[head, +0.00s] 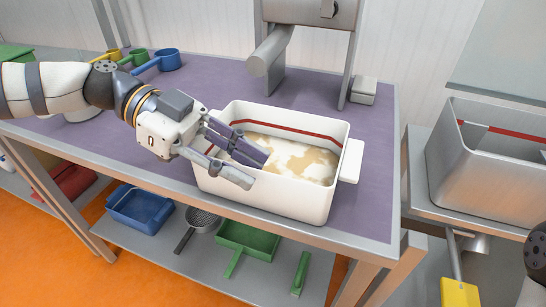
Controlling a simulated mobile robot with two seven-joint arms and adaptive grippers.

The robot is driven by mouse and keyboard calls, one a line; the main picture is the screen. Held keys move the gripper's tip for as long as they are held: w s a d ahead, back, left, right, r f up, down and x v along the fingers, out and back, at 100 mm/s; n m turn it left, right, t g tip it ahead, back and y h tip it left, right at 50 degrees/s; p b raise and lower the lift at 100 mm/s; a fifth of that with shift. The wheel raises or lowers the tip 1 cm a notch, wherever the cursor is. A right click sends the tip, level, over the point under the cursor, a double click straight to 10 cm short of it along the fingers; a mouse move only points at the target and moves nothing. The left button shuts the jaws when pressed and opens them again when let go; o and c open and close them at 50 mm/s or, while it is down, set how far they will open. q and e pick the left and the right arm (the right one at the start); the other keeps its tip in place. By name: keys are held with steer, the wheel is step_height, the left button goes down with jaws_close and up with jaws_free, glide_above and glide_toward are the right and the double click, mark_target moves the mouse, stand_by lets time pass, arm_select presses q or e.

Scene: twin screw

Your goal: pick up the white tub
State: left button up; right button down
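The white tub (275,198) stands upright on the purple top of the metal table. It has a red line inside its wall, a mottled white-and-tan content (305,162) and a white handle (351,161) on its right end. My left gripper (253,170) is at the tub's left end, its grey fingers spread apart over the left rim. One finger lies near the front left corner and another reaches over the inside. Whether they touch the tub is unclear. The tub's left end is partly hidden behind the gripper. My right gripper is not in view.
A metal machine with a spout (270,50) stands behind the tub, with a small grey box (363,90) beside it. Blue, green and yellow scoops (168,59) lie at the back left. A grey metal bin (490,165) stands on the right. The purple surface right of the tub is clear.

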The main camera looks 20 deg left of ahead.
arm_select(q)
steer(key=shift+x, duration=1)
steer(key=shift+w+r, duration=0.1)
jaws_close()
